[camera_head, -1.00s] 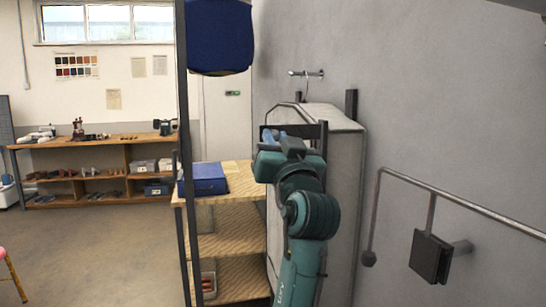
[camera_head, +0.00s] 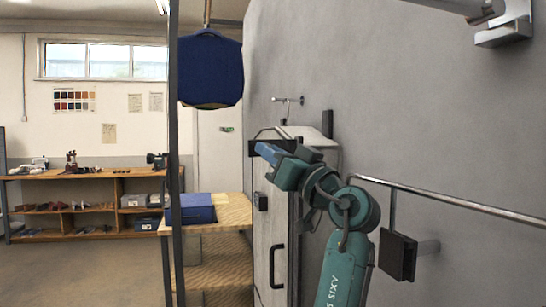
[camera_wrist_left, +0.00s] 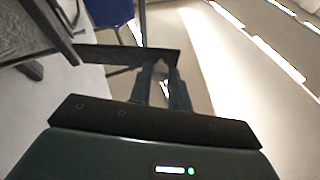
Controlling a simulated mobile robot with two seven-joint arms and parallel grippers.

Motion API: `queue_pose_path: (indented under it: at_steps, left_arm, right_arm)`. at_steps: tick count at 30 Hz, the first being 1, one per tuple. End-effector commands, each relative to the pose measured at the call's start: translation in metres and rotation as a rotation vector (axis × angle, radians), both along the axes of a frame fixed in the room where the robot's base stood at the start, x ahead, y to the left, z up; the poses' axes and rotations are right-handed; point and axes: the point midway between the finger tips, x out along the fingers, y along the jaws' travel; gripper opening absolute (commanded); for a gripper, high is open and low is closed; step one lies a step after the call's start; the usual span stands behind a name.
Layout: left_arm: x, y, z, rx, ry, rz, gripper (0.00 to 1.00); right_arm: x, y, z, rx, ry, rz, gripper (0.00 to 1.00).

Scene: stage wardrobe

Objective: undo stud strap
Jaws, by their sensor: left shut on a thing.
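My left gripper (camera_head: 266,150) reaches to the upper front of a tall pale case (camera_head: 270,236) by the grey wall. In the left wrist view its blue-grey fingers (camera_wrist_left: 164,82) are close together, shut on the end of what looks like a dark strap (camera_wrist_left: 120,54). A small pale piece shows between the fingertips; I cannot tell whether it is a stud. In the head view a thin dark loop (camera_head: 262,132) shows above the gripper; the gripped spot itself is hidden there. My right gripper is not in view.
A dark post (camera_head: 172,230) stands left of the case. A blue garment (camera_head: 211,70) hangs above. A metal rail (camera_head: 450,204) with a dark block (camera_head: 398,255) runs along the right wall.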

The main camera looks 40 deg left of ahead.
Motion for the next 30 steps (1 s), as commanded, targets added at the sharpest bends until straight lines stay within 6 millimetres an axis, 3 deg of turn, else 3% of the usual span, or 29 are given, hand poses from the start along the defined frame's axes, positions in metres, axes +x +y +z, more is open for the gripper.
queue_pose_path:
  at_steps: [7,8,15,24,30]
  left_arm:
    - [0.0,0.001,0.001,0.002,-0.001,0.001,0.0]
    - [0.0,0.001,0.001,0.002,-0.001,0.001,0.2]
    - [0.0,0.001,0.001,0.001,-0.001,0.001,0.4]
    - [0.0,0.0,0.003,0.0,-0.002,-0.001,0.41]
    - [-0.001,0.001,0.032,0.0,-0.005,0.0,0.41]
  right_arm:
    - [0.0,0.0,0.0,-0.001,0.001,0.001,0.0]
    - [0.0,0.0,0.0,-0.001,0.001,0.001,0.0]
    - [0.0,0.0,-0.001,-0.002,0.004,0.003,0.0]
    - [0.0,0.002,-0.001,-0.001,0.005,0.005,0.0]
    - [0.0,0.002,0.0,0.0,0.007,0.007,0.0]
